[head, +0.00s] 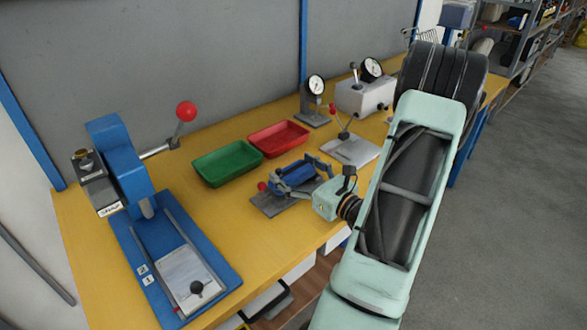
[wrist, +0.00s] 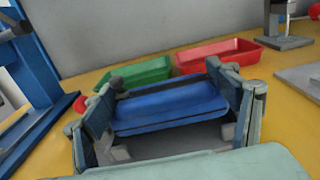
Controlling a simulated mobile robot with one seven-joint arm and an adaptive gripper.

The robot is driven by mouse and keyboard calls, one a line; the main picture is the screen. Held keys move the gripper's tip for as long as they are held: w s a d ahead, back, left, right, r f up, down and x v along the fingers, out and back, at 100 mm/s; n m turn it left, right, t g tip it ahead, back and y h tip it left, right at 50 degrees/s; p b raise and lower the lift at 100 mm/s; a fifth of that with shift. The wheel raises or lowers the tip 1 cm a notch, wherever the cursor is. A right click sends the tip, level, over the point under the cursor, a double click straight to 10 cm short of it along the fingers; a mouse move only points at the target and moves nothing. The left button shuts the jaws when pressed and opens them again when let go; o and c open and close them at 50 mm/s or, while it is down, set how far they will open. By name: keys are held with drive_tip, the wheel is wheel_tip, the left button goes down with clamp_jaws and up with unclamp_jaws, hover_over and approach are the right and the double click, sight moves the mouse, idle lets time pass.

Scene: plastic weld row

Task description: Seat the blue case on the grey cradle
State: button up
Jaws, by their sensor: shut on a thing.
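The blue case (head: 293,176) is held between the two fingers of my gripper (head: 296,172). In the wrist view the case (wrist: 170,108) spans the gap between the left and right fingers of my gripper (wrist: 168,90), and looks roughly level. The grey cradle (head: 268,205) is a dark grey fixture on the bench, directly under the case and largely covered by it and by my gripper. Part of its grey surface (wrist: 185,138) shows below the case in the wrist view. I cannot tell whether the case touches the cradle.
A green tray (head: 226,163) and a red tray (head: 278,138) lie behind the cradle. A blue press (head: 128,165) with a red-knobbed lever stands left. Dial gauges (head: 315,88) and a grey plate fixture (head: 350,150) stand right. Yellow bench (head: 205,215) is bare between press and cradle.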

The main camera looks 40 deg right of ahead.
drive_tip(key=shift+f, duration=0.2)
idle(0.4)
drive_tip(key=shift+f+b, duration=0.25)
drive_tip(key=shift+b, duration=0.15)
drive_tip(key=shift+f, duration=0.1)
idle(0.3)
drive_tip(key=shift+f+b, duration=0.3)
drive_tip(key=shift+b, duration=0.05)
drive_tip(key=o, duration=1.2)
drive_tip(key=shift+o, duration=0.2)
drive_tip(key=shift+s, duration=0.1)
drive_tip(key=s, duration=0.8)
drive_tip(key=s+d, duration=0.1)
drive_tip(key=s, duration=0.2)
drive_tip(key=shift+s, duration=0.4)
